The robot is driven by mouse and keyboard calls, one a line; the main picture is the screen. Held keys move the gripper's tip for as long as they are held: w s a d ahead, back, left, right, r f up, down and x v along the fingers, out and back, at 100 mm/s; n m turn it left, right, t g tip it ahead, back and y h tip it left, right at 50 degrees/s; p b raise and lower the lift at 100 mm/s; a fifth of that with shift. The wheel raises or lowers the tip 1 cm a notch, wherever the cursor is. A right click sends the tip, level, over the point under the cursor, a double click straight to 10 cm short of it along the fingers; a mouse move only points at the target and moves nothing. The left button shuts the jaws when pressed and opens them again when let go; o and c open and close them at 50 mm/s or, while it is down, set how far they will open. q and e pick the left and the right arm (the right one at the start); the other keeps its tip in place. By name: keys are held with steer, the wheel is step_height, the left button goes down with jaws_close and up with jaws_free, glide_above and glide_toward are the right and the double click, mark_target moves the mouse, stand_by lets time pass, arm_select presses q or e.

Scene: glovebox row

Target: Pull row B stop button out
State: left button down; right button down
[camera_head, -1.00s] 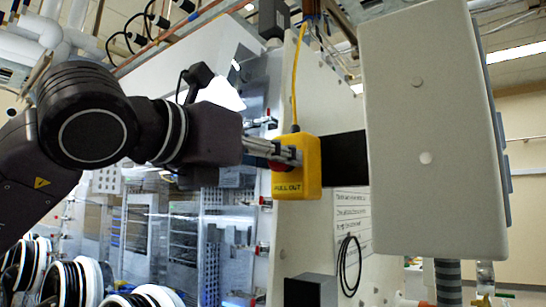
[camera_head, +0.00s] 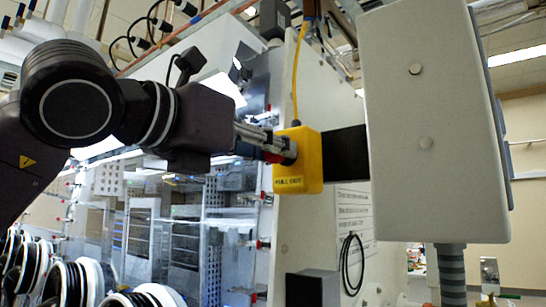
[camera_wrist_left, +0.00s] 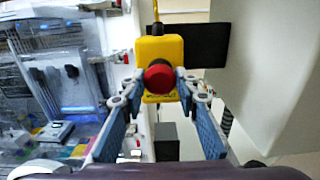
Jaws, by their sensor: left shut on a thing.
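The row B stop button is a round red knob (camera_wrist_left: 158,76) on the front of a yellow box (camera_wrist_left: 173,47). In the head view the yellow box (camera_head: 310,165) is fixed by the white panel, with a "PULL OUT" label low on it. My left gripper (camera_head: 288,150) reaches it from the left, its fingers at the box's front. In the left wrist view the two fingers (camera_wrist_left: 158,84) lie either side of the red knob, shut on it. In the head view the fingers hide most of the knob. My right gripper is not in view.
A yellow cable (camera_head: 297,75) runs up from the box. A large pale cabinet (camera_head: 430,130) stands close on the right. A dark grey box (camera_head: 312,288) sits below, and glove ports (camera_head: 75,283) line the lower left.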

arm_select(q)
steer(key=c, duration=1.7)
jaws_free()
steer(key=shift+c, duration=0.2)
steer(key=shift+o, duration=1.4)
steer(key=shift+s+a, duration=0.2)
steer(key=shift+s, duration=0.05)
steer(key=v, duration=1.2)
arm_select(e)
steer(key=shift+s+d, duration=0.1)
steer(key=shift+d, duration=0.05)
